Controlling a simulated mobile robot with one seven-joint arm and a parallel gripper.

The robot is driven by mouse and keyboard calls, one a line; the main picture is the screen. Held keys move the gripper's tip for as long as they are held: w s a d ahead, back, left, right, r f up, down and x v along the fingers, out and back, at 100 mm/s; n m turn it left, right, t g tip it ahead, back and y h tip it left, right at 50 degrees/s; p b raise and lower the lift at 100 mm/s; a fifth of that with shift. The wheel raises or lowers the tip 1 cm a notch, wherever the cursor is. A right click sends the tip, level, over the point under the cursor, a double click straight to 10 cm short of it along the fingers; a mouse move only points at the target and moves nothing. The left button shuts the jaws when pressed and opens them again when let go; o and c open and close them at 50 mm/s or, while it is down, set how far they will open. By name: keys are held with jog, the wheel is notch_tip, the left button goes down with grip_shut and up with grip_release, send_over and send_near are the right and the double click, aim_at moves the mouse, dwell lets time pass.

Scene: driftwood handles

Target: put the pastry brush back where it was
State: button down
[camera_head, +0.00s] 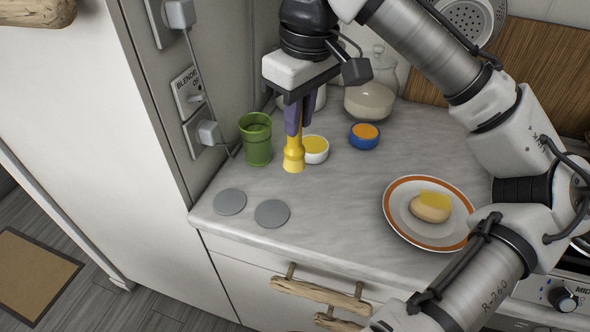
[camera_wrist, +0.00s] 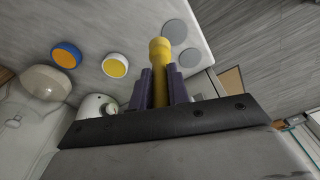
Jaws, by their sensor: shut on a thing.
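The yellow pastry brush (camera_head: 293,158) is held upright between the purple fingers of my gripper (camera_head: 296,122), its wider end pointing down. My gripper is shut on it, over the left part of the counter. In the wrist view the brush (camera_wrist: 160,55) sticks out between the two fingers (camera_wrist: 160,88). I cannot tell whether its lower end touches the counter. A green cup (camera_head: 256,140) stands just left of the brush. Two flat grey discs (camera_head: 229,202) (camera_head: 272,213) lie near the counter's front edge.
A white bowl with yellow contents (camera_head: 316,150) is close right of the brush. A blue bowl with orange contents (camera_head: 365,136) and a glass jar (camera_head: 371,99) stand farther right. A rimmed plate (camera_head: 398,226) holds food. Bare counter (camera_head: 335,205) lies between discs and plate.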

aim_at(300, 168)
notch_tip(300, 168, down, 12)
jog(key=shift+r, duration=0.25)
jog(key=shift+f, duration=0.1)
jog(key=shift+f, duration=0.25)
jog(key=c, duration=1.3)
grip_release()
jog(key=shift+c, duration=0.2)
jog(key=shift+r, duration=0.65)
notch_tip(300, 168, up, 11)
jog(key=d, duration=0.1)
jog(key=shift+s+r, duration=0.2)
jog(key=shift+s, duration=0.25)
